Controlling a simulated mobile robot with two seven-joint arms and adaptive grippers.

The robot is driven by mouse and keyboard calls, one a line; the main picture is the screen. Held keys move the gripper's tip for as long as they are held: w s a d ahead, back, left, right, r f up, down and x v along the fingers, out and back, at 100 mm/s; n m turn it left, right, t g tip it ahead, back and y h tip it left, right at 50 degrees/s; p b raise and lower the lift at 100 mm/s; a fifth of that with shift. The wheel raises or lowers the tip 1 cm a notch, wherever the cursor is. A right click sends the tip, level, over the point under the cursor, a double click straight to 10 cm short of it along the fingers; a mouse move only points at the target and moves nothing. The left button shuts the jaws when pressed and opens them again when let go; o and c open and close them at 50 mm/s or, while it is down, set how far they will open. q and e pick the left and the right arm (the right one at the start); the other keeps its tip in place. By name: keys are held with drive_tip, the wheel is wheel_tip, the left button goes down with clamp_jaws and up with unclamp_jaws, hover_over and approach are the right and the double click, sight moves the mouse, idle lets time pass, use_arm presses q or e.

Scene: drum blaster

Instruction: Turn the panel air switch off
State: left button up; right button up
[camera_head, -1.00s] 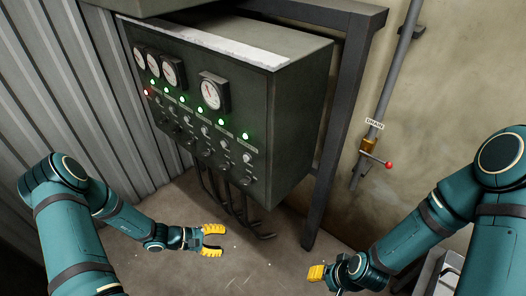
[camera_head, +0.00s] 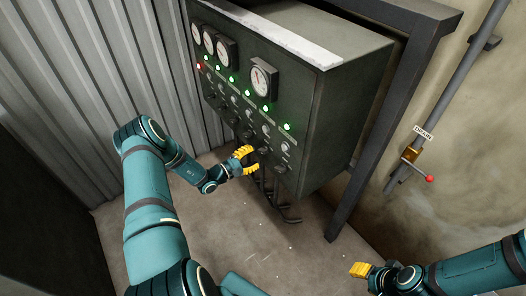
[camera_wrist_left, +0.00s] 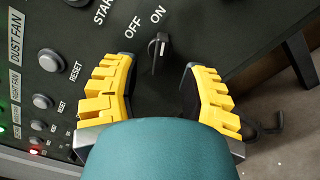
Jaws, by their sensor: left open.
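The panel switch (camera_wrist_left: 158,46) is a black lever with a pale line, in the left wrist view. It lies by the OFF and ON labels, its tip nearest ON. Whether it is the air switch I cannot tell; no air label shows. My left gripper (camera_head: 250,160) is open at the lower right of the panel's front. In the left wrist view its yellow fingers (camera_wrist_left: 157,95) stand on either side of the switch's line, with a clear gap and nothing held. My right gripper (camera_head: 360,269) is low at right, away from the panel; its jaw opening is unclear.
The dark control panel (camera_head: 325,110) carries gauges, green lights, buttons and black switches. A DUST FAN label (camera_wrist_left: 17,38) and RESET button (camera_wrist_left: 50,60) are near the fingers. Cables hang below. A steel post (camera_head: 375,140) and a red-ended drain valve (camera_head: 415,160) stand at right.

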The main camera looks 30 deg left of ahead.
sight(260, 152)
use_arm(q)
drive_tip(key=x, duration=0.5)
clamp_jaws()
